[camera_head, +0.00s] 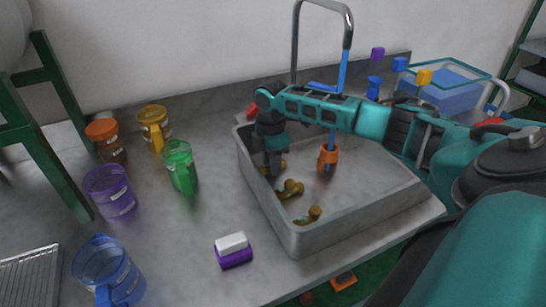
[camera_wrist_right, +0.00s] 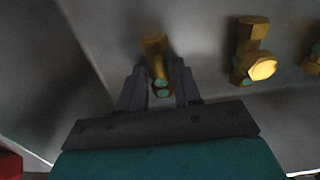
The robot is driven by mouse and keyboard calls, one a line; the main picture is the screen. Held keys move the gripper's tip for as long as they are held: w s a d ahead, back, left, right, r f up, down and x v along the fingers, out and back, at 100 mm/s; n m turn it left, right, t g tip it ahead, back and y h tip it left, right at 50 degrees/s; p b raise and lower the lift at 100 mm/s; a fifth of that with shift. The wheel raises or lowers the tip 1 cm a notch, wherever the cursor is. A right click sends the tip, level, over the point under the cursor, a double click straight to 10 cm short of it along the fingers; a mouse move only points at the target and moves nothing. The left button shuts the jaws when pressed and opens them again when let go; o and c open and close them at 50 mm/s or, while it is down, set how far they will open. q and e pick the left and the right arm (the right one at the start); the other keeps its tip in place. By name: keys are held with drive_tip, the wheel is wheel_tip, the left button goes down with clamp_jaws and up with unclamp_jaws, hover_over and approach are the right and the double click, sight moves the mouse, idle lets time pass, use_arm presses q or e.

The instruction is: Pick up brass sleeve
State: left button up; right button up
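Several brass sleeves lie in the grey sink basin (camera_head: 330,232). One brass sleeve (camera_head: 291,187) lies near the middle of its left side and another (camera_head: 313,214) is nearer the front. My right gripper (camera_head: 272,172) reaches down into the basin at its back left, beside a third sleeve. In the right wrist view this brass sleeve (camera_wrist_right: 155,50) lies between the two fingers (camera_wrist_right: 160,88), with a gap that looks small. I cannot tell whether the fingers touch it. A second sleeve (camera_wrist_right: 252,50) lies to the right, apart from the gripper. My left gripper is not in view.
The basin's walls stand close around my right gripper. Colored mugs, including a green one (camera_head: 181,167), stand left on the counter. A white and purple sponge (camera_head: 233,250) lies in front.

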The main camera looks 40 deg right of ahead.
clamp_jaws()
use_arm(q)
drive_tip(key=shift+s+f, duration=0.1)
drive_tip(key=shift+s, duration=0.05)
